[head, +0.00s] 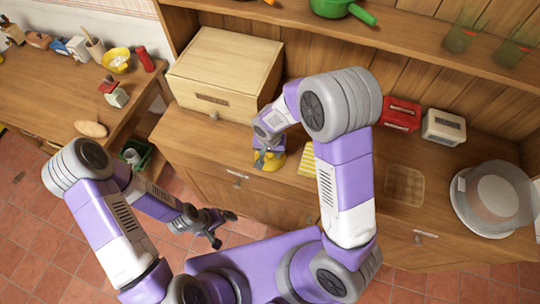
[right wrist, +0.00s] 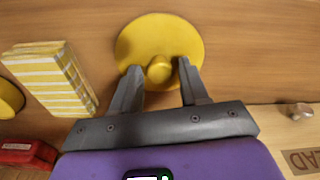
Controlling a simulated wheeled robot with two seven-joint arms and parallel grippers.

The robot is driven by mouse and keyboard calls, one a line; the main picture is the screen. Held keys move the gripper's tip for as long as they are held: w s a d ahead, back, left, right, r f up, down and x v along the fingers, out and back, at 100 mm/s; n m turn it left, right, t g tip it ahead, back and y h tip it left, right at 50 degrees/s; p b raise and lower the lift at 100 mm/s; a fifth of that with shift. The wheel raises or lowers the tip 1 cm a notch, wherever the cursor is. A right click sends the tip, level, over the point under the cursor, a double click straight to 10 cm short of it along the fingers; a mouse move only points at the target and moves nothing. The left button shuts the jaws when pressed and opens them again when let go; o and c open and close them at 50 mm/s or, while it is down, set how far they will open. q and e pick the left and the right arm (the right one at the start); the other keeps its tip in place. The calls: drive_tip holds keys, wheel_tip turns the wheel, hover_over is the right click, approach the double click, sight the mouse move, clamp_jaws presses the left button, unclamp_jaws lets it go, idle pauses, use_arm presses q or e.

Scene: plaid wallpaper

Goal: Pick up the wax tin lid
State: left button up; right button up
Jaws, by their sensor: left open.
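The wax tin lid (right wrist: 160,30) is a round yellow disc with a knob (right wrist: 159,70), lying on the wooden counter. In the head view the lid (head: 272,163) is partly hidden by my right gripper (head: 262,158). In the right wrist view my right gripper (right wrist: 161,78) is open, with its fingers over the lid on either side of the knob. A small gap seems to show on each side of the knob. My left gripper (head: 225,228) is open and empty, low over the tiled floor, away from the counter.
A yellow-striped block (right wrist: 52,80) stands beside the lid, with a round yellow thing (right wrist: 8,98) beyond it. A wooden bread box (head: 225,75) stands behind the lid. A red tin (head: 401,114) and a cream tin (head: 443,128) stand further right.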

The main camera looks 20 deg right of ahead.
drive_tip(key=c, duration=0.8)
drive_tip(key=shift+o, duration=0.2)
drive_tip(key=shift+r, duration=0.1)
